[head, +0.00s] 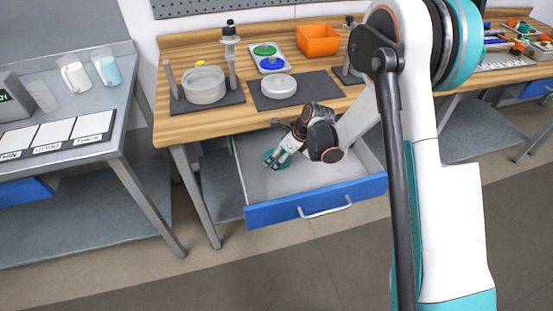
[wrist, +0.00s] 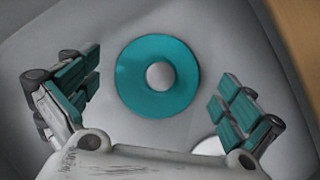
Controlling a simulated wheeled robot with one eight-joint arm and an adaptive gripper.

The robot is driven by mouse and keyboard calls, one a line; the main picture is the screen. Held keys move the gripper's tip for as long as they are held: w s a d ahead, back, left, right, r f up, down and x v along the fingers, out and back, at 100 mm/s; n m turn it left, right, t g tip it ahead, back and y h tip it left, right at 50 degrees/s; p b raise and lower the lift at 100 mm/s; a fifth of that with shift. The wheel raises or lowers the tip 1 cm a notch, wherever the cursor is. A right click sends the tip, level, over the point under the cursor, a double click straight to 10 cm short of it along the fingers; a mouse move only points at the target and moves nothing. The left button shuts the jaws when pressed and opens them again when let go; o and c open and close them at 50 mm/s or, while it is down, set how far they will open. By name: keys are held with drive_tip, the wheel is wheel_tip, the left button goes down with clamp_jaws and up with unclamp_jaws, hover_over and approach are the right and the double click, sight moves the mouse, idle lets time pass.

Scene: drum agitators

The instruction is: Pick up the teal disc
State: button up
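The teal disc (wrist: 133,88) is a flat ring with a pale round centre, lying on the grey floor of the open drawer (head: 330,177). In the head view the disc (head: 268,157) shows only in part, with my gripper (head: 278,162) over it. In the wrist view my gripper (wrist: 160,95) is open, with one teal-padded finger to the left of the disc and one to the right. There is a gap on both sides, and nothing is held. How far the fingertips are above the drawer floor I cannot tell.
The drawer's blue front with a handle (head: 325,208) faces me. The wooden bench top (head: 180,133) overhangs the drawer's back. It holds an orange bin (head: 317,40), a grey drum (head: 204,86) and green and blue discs. A white rounded thing (wrist: 208,146) shows beside the right finger.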

drive_tip(key=shift+s, duration=0.1)
drive_tip(key=c, duration=1.4)
drive_tip(key=shift+r, duration=0.15)
